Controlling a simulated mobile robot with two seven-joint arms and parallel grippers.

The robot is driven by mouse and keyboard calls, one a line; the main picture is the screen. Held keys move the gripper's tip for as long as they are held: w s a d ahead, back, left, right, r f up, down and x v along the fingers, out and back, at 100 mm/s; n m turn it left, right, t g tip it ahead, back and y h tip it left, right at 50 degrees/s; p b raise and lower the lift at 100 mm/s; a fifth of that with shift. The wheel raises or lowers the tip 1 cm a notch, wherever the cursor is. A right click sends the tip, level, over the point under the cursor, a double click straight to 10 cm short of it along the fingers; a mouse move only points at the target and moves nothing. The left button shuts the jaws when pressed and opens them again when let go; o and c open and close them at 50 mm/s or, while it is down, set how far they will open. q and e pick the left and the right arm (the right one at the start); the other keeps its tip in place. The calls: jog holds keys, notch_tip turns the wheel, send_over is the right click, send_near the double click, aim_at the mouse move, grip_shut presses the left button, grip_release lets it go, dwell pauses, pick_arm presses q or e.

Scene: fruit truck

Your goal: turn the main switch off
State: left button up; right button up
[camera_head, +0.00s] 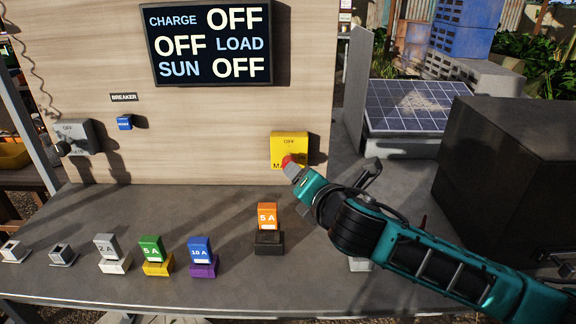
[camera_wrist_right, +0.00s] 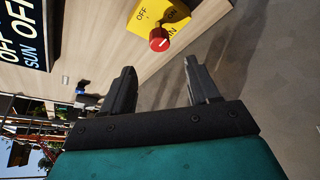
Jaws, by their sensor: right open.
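The main switch is a yellow box (camera_head: 289,141) with a red knob (camera_head: 287,160) on the wooden panel, marked OFF above. In the right wrist view the red knob (camera_wrist_right: 158,39) stands out from the yellow box (camera_wrist_right: 172,14), just beyond the fingertips. My right gripper (camera_head: 291,169) is at the knob's lower right in the head view and partly covers the box's lower label. In the right wrist view my right gripper (camera_wrist_right: 160,66) is open and empty, with the knob ahead between its fingers. I cannot tell the knob's exact setting. My left gripper is not in view.
A display (camera_head: 211,43) reads CHARGE OFF, LOAD OFF and SUN OFF. A grey switch box (camera_head: 75,136) and a small blue breaker (camera_head: 125,122) are further left. Several coloured fuses, including an orange one (camera_head: 267,214), stand on the grey counter (camera_head: 100,290). A dark box (camera_head: 510,170) is at right.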

pick_arm(q)
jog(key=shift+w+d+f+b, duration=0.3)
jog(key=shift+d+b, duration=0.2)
jog(key=shift+b, duration=0.35)
pick_arm(e)
jog(key=x, duration=1)
jog(key=shift+w, duration=0.25)
